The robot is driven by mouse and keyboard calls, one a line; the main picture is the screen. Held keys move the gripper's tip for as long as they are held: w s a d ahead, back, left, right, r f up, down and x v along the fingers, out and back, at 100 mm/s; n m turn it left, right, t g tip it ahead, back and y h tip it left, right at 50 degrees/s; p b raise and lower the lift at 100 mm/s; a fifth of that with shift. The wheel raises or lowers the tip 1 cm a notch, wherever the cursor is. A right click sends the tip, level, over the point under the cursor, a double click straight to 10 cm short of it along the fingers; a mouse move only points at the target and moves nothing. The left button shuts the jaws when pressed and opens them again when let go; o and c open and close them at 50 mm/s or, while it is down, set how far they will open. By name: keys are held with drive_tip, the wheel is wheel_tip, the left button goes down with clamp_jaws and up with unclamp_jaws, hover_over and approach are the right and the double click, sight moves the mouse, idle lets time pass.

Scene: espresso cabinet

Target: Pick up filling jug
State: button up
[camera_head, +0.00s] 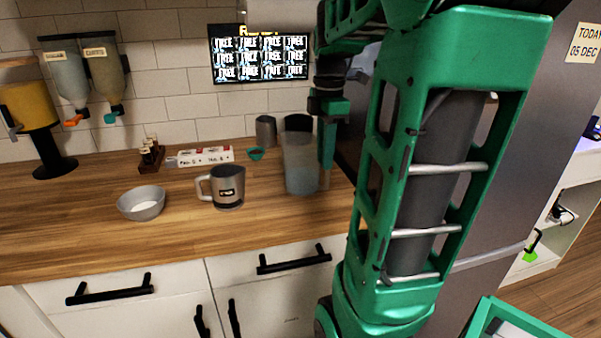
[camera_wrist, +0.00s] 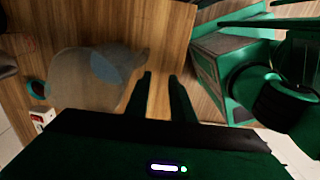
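A tall translucent grey jug (camera_head: 301,170) stands upright on the wooden counter, near its front right edge. It also fills the left of the wrist view (camera_wrist: 85,80), with a bluish patch in it. A grey mug-like jug (camera_head: 228,186) with a handle on its left and a dark label stands to its left; I cannot tell for sure which one is the filling jug. My gripper (camera_wrist: 160,76) is open and empty, with bare wood between its fingers. The translucent jug is left of both fingers, outside the gap. In the head view my gripper (camera_head: 327,150) is just right of this jug.
A bowl (camera_head: 142,204) with white contents sits at the left of the counter (camera_head: 80,235). Behind the jugs are a metal cup (camera_head: 266,131), a small teal bowl (camera_head: 256,153) and a white labelled box (camera_head: 206,156). A tall grey appliance (camera_head: 520,150) stands at the right.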

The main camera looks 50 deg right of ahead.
drive_tip(key=w+d+r+n, duration=0.1)
drive_tip(key=d+n, duration=0.2)
hover_over(327, 179)
drive_tip(key=shift+n, duration=0.3)
drive_tip(key=f, duration=0.5)
drive_tip(key=shift+w+f, duration=0.1)
drive_tip(key=shift+w, duration=0.2)
drive_tip(key=shift+d+f, duration=0.15)
drive_tip(key=shift+f, duration=1.2)
drive_tip(key=shift+d+f, duration=0.15)
drive_tip(key=shift+f, duration=1.2)
clamp_jaws()
